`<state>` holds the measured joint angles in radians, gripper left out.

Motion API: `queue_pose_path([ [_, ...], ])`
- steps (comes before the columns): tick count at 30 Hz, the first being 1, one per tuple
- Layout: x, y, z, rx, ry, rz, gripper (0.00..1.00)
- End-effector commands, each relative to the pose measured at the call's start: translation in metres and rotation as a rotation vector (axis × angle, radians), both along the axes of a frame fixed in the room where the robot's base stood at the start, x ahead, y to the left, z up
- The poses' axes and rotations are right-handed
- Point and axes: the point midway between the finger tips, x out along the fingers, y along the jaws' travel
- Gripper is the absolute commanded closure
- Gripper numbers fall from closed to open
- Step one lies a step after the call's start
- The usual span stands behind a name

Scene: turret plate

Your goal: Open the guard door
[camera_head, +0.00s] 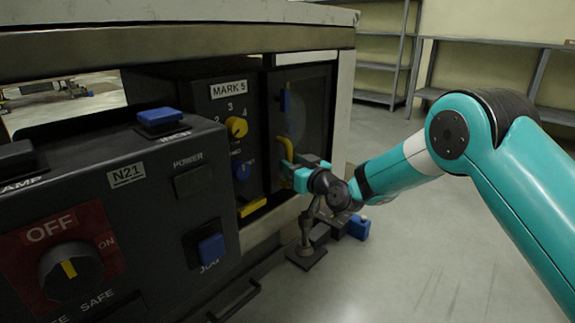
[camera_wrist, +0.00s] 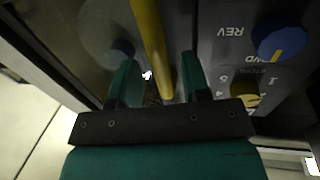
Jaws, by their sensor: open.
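The guard door (camera_head: 318,112) is a dark framed panel with a see-through window, at the right of the MARK 5 machine front. It looks closed. Its yellow handle (camera_head: 286,147) is an upright bar at the door's left side. In the wrist view the handle (camera_wrist: 149,40) runs down between the two fingers. My gripper (camera_head: 293,168) is open at the lower part of the handle, with a teal finger on either side. In the wrist view my gripper (camera_wrist: 158,72) shows gaps between fingers and bar.
Left of the door are a yellow knob (camera_head: 236,127) and a blue knob (camera_head: 243,171). A black control box (camera_head: 120,225) stands in front at left. A metal stand (camera_head: 305,248) and a blue block (camera_head: 359,227) are below my gripper. The floor at right is clear.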

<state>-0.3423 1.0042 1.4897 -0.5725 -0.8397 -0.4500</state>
Motion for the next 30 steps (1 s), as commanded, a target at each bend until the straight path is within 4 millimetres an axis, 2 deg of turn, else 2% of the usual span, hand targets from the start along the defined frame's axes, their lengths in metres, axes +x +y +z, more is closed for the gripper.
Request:
queue_pose_path([
  [6,0.014,0.013,-0.001,0.0,0.0,0.0,0.57],
  [16,0.016,0.014,0.0,0.0,0.003,-0.001,0.57],
  [21,0.016,0.014,0.0,0.001,0.002,-0.001,0.96],
  [22,0.016,0.014,0.0,0.001,0.002,-0.001,1.0],
  [24,0.016,0.013,0.0,0.0,0.001,-0.001,1.0],
  [25,0.016,0.02,0.0,-0.001,0.001,0.002,1.0],
  [30,0.014,0.017,-0.001,-0.001,0.001,0.015,1.0],
])
